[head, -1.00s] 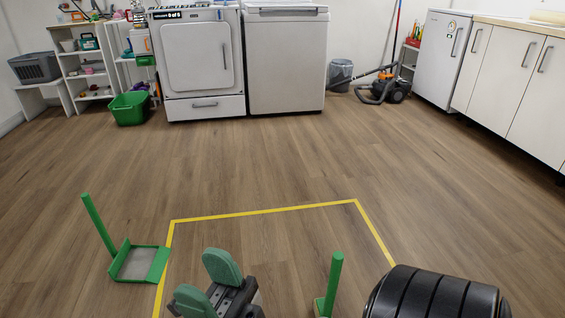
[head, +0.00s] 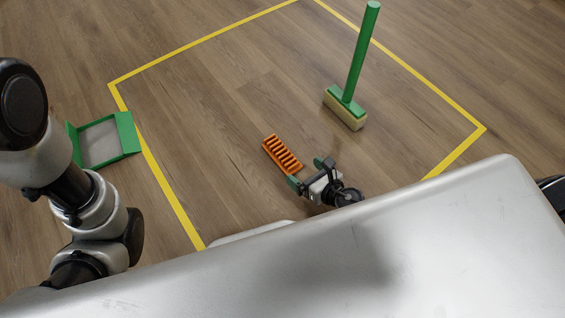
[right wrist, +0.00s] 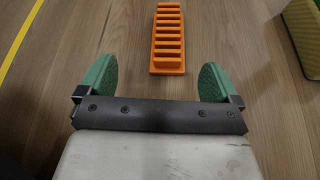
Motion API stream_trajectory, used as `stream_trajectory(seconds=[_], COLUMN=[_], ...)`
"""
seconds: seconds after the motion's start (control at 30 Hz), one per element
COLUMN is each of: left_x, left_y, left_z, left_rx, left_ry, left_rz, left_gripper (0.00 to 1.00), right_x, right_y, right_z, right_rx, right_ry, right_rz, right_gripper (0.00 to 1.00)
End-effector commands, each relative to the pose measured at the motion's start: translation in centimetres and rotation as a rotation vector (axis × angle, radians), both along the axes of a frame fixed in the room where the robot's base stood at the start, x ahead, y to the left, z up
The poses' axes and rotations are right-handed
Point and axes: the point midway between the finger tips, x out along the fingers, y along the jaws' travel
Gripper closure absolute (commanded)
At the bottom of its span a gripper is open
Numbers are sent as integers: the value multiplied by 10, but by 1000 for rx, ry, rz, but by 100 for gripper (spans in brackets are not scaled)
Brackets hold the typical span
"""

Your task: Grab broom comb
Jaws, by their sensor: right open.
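The orange broom comb (head: 282,155), a toothed bar, lies on the wooden floor inside the yellow outline. It also shows in the right wrist view (right wrist: 168,40), ahead of the jaws and a little right of their middle. My right gripper (head: 309,173) is open beside the comb's near end, its green finger pads spread apart. In the right wrist view, its pads (right wrist: 156,78) stand on either side of a gap with nothing gripped; how high they are above the floor is unclear. My left arm shows at the left, but its gripper is not visible.
A green broom (head: 345,108) stands upright on its pale head, behind and right of the comb. A green dustpan (head: 103,143) lies at the left, at the yellow tape (head: 165,190). My white body covers the lower part of the head view. Floor around the comb is clear.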

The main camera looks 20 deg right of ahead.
Motion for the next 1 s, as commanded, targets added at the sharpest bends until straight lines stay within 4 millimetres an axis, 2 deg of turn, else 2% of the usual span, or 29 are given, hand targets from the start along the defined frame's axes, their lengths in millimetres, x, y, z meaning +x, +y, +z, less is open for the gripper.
stream_trajectory(seconds=[0.03, 0.13, 0.4, 0.57, 0.87, 1.0], left_x=[-5, -8, -7, -7, -7, -7], left_y=[0, 0, 0, 0, -1, -1], left_z=[-4, -2, -7, -9, -22, -23], left_rx=[0, 1, 1, 1, 2, 2], left_ry=[-15, -24, -23, -23, -23, -24], left_rz=[0, 1, 1, 1, 2, 2], left_gripper=[42, 42, 42, 42, 42, 42], right_x=[1, 8, 43, 52, 87, 92], right_y=[-8, -12, 1, 6, 22, 24], right_z=[-14, -23, -37, -41, -59, -60], right_rx=[-68, -135, -137, -134, -132, -133], right_ry=[-15, -34, -34, -33, -33, -32], right_rz=[4, 9, 8, 9, 8, 10], right_gripper=[6, 6, 6, 6, 6, 6])
